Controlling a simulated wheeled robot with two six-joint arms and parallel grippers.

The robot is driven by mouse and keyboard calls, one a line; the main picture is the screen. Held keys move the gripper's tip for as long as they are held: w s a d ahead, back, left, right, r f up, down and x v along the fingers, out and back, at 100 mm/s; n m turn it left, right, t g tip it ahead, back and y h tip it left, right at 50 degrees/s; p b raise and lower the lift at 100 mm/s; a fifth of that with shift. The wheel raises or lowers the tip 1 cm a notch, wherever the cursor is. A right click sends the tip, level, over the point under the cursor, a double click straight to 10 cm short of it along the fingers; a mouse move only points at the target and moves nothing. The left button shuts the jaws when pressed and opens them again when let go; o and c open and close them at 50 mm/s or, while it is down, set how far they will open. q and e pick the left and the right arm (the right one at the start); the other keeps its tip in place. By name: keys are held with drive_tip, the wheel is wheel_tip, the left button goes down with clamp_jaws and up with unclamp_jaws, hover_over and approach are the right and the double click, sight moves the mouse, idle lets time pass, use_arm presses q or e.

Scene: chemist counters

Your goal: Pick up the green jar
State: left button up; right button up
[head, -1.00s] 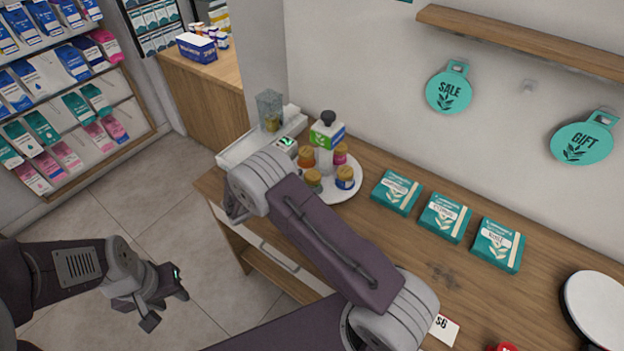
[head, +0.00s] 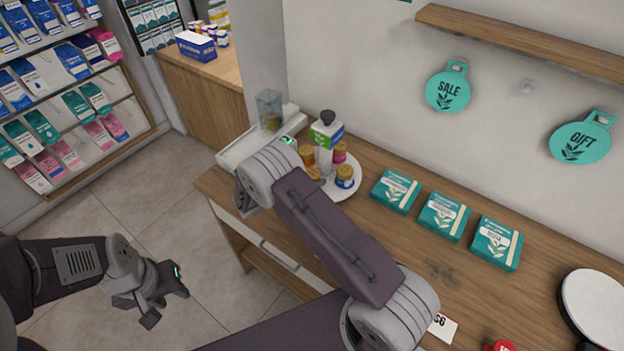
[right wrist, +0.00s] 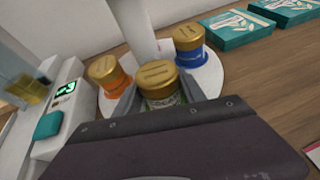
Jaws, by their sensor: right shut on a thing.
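The green jar (right wrist: 162,101) has a gold lid and a label with green on it. In the right wrist view it stands between the two fingers of my right gripper (right wrist: 160,98), which is shut on it. In the head view the jar's gold lid (head: 314,172) shows just beyond my right arm, which hides the rest of that gripper. I cannot tell whether the jar is off the round white tray (head: 350,190). My left gripper (head: 166,300) is open and empty over the floor, left of the counter.
A white device (right wrist: 62,100) is at the left. Teal boxes (head: 443,217) lie to the right.

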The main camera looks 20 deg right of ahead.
sight(316, 175)
drive_tip(key=r, duration=0.3)
drive_tip(key=s+r, duration=0.1)
drive_tip(key=shift+s+d+r+b, duration=0.1)
drive_tip(key=shift+d+r+b, duration=0.1)
drive_tip(key=shift+d+b, duration=0.15)
drive_tip(key=s+d+r, duration=0.5)
drive_tip(key=s+r, duration=0.1)
drive_tip(key=s, duration=0.3)
drive_tip(key=shift+b, duration=0.4)
